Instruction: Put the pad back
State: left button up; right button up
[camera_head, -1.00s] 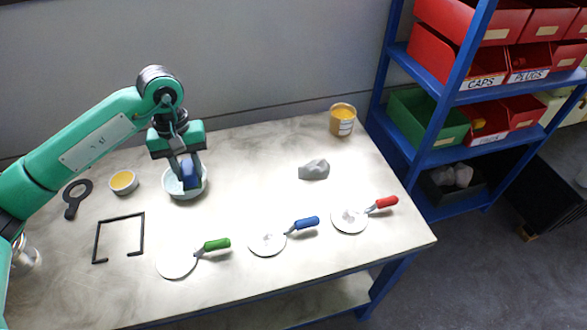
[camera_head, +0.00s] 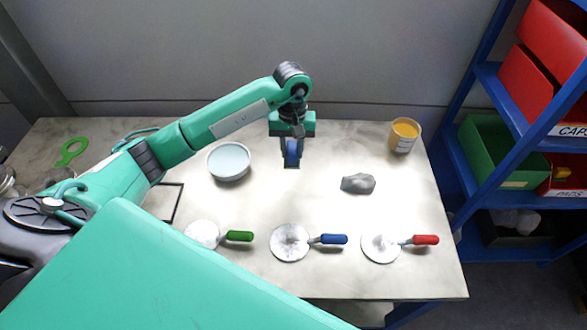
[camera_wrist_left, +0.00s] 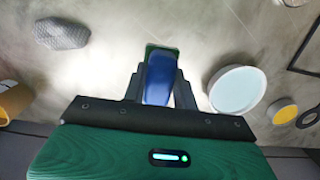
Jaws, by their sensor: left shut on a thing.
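The pad, blue with a green end, is in my left gripper (camera_head: 292,157). The pad (camera_head: 292,148) hangs above the table to the right of the white bowl. In the left wrist view the blue pad (camera_wrist_left: 160,80) sits between the two dark fingers, its green end pointing away. The white bowl (camera_head: 228,161) holds pale liquid; it also shows in the left wrist view (camera_wrist_left: 237,90), beside the gripper. A red bin labelled PADS (camera_head: 566,188) stands on the blue rack at the right. My right gripper is not in view.
Three round white discs with green (camera_head: 239,236), blue (camera_head: 334,239) and red (camera_head: 426,240) handles line the front. A green bin (camera_head: 497,152) is on the rack.

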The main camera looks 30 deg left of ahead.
pick_arm(q)
notch_tip(320, 180, down, 6)
jog(key=shift+f+p, duration=0.2)
jog(key=shift+p, duration=0.6)
notch_tip(320, 180, down, 4)
jog(key=shift+f+p, duration=0.1)
jog(key=shift+p, duration=0.6)
jog(key=shift+f+b, duration=0.2)
jog(key=shift+b, duration=0.1)
jog(key=o, duration=0.9)
jog(key=shift+o, duration=0.2)
jog(key=shift+r, duration=0.15)
